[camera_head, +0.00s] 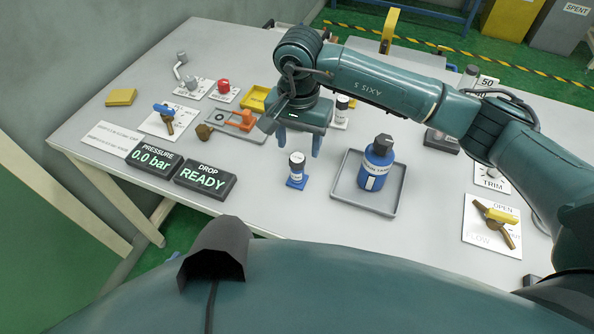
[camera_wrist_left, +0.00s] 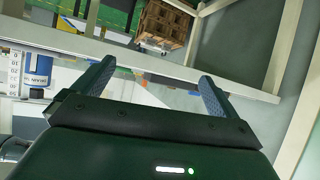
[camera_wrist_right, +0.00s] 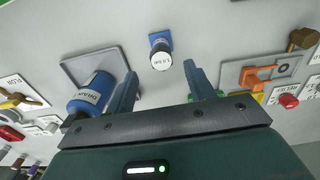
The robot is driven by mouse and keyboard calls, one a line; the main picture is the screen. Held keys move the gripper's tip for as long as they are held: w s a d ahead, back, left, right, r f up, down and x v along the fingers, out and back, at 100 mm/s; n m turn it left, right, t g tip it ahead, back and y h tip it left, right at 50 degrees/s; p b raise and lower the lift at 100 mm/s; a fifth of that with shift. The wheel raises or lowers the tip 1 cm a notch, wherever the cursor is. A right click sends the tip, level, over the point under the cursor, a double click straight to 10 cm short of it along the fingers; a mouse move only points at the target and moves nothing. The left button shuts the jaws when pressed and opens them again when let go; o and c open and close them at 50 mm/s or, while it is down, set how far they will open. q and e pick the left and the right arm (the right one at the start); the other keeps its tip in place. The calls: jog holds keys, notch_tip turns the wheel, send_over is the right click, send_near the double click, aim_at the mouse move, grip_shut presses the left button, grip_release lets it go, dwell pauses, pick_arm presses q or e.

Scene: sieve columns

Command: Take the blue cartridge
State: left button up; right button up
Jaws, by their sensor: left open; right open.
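A blue drain bottle (camera_head: 378,165) stands in a grey tray (camera_head: 394,209) right of the cartridge. Another cartridge (camera_head: 341,112) stands behind, near my right gripper. PRESSURE (camera_head: 156,164) and DROP (camera_head: 205,179) displays sit at the left front. The table just around the cartridge is clear.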

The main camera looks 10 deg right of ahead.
aim_at(297, 158)
notch_tip(297, 158, down, 8)
jog(key=shift+a+r+p, duration=0.15)
jog(key=shift+p, duration=0.6)
jog(key=c, duration=1.2)
jog(key=shift+o, duration=0.2)
jog(key=shift+r, duration=0.1)
